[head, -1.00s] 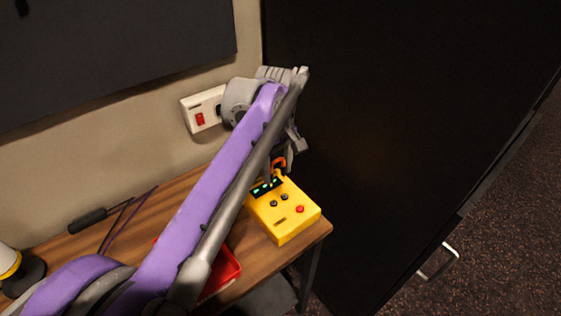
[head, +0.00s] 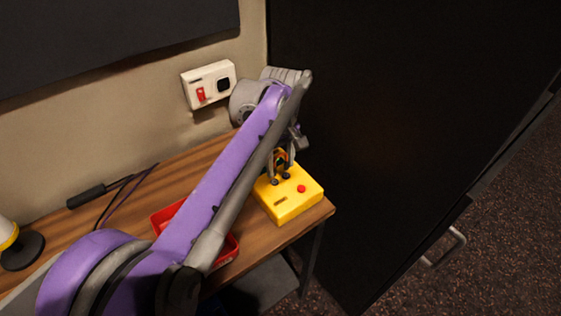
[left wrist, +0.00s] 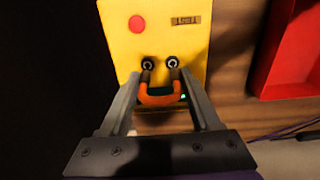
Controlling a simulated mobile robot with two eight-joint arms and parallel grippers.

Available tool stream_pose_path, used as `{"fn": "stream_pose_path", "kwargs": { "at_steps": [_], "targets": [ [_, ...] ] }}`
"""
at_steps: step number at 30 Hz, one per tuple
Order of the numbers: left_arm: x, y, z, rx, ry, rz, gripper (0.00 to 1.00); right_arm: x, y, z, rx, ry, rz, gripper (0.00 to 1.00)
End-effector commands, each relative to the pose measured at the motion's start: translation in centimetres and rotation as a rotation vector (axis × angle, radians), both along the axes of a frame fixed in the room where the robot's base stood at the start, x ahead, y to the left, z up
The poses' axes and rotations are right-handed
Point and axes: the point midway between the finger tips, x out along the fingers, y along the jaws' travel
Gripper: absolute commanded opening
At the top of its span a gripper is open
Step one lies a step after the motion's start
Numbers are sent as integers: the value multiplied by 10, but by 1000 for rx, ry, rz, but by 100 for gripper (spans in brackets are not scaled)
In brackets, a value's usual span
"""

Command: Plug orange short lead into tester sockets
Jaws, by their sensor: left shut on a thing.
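The yellow tester (head: 290,205) sits at the right end of the wooden desk, with a red button and two dark-ringed sockets on top. In the left wrist view the tester (left wrist: 165,35) fills the upper middle. My left gripper (left wrist: 160,92) is shut on the orange short lead (left wrist: 160,99), a small U-shaped loop with two dark plugs. The plugs' tips line up with the two sockets (left wrist: 147,64); I cannot tell whether they are in the holes. My right gripper is not in view.
A red tray (head: 160,219) lies left of the tester, partly behind my arm. A black-handled tool (head: 86,196) and a lamp base (head: 22,250) are further left. A tall black panel (head: 400,120) stands close on the right.

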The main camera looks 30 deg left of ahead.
Motion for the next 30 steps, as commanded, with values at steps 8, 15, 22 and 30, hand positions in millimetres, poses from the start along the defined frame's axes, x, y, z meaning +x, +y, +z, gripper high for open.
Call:
{"fn": "stream_pose_path", "kwargs": {
  "at_steps": [8, 15, 22, 30],
  "targets": [
    [0, -1, -15, 0, 0, 0, 0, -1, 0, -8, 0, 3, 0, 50],
    [0, -1, -16, 1, 0, 0, 0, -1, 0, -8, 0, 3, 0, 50],
    [0, -1, -16, 0, 0, 0, 0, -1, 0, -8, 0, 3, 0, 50],
    [0, -1, -15, 0, 0, 0, 0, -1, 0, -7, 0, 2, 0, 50]
  ]
}}
